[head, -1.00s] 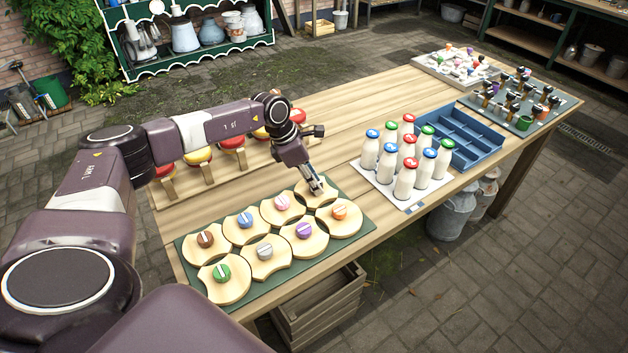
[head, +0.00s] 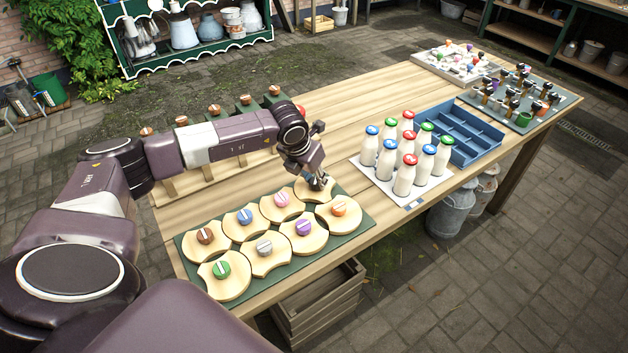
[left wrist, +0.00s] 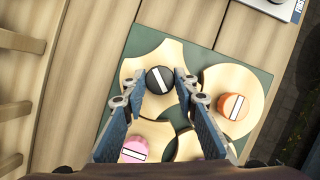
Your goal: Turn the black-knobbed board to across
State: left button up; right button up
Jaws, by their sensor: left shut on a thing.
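The black-knobbed board (head: 302,191) is pale wood with concave cut-outs, at the far right end of the back row on the green mat (head: 362,207). In the head view the gripper mostly hides the knob. The orange-knobbed board (head: 340,215) and the pink-knobbed board (head: 282,205) lie beside it. My right gripper is not in view.
Other boards with coloured knobs fill the mat, including a purple-knobbed one (head: 303,237). Milk bottles (head: 405,175) stand on a white tray to the right, before a blue crate (head: 455,135).

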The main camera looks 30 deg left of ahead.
pick_arm(q)
jog(key=n+y+b, duration=0.1)
jog(key=n+b, duration=0.2)
jog(key=n, duration=0.1)
jog(key=shift+w+d+f+n+y+b, duration=0.15)
jog(key=shift+n+y+b, duration=0.15)
jog(key=shift+y+b, duration=0.1)
jog(key=n+y+b, duration=0.1)
jog(key=n+b, duration=0.1)
jog(key=n, duration=0.1)
jog(key=shift+g, duration=0.4)
jog(key=shift+r+n+b, duration=0.2)
jog(key=shift+n+b, duration=0.2)
jog(key=shift+n, duration=0.2)
jog(key=shift+y, duration=0.3)
jog(key=o, duration=1.1)
jog(key=shift+o, duration=0.2)
jog(key=v, duration=1.2)
jog(key=shift+w, duration=0.25)
